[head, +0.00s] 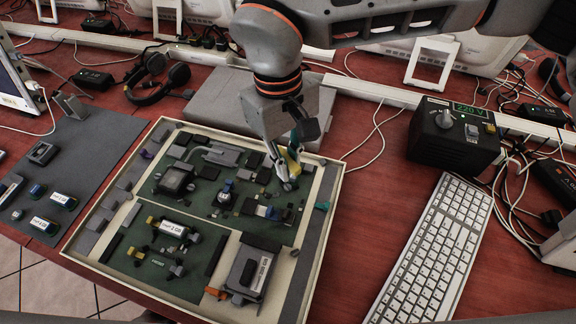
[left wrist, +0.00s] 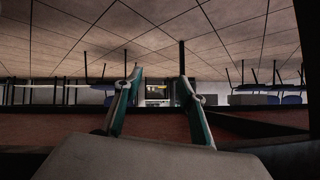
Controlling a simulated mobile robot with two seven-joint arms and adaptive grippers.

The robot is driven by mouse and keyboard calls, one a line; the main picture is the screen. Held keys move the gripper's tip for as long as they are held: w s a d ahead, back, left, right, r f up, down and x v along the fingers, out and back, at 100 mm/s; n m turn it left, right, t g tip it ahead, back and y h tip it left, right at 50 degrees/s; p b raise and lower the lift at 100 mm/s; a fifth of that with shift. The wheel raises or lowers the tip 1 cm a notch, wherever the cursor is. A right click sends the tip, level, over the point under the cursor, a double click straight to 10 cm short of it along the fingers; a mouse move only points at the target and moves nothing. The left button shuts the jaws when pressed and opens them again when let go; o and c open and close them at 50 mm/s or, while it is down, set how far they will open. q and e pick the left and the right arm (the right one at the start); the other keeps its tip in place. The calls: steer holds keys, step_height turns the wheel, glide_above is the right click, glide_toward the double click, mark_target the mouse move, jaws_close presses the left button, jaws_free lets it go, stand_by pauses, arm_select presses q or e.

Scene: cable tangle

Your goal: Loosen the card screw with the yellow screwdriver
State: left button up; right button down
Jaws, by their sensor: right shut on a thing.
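My right gripper (head: 287,172) comes down from the top over the upper right part of the board in the cream tray (head: 327,190). It is shut on the yellow screwdriver (head: 294,164), of which a small yellow part shows between the fingers. The fingers hide most of it. Its tip is close to a small grey round part on the board; I cannot tell whether they touch. I cannot make out the card screw for sure. My left gripper (left wrist: 160,75) shows only in the left wrist view, with its fingers apart and nothing between them.
A black power supply box (head: 455,133) with a green display stands right of the tray. A white keyboard (head: 433,255) lies below it. A headset (head: 157,78) and a grey mat (head: 70,150) with parts lie left. Loose cables run across the red table behind.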

steer(key=shift+r+p, duration=0.9)
steer(key=shift+r, duration=1.25)
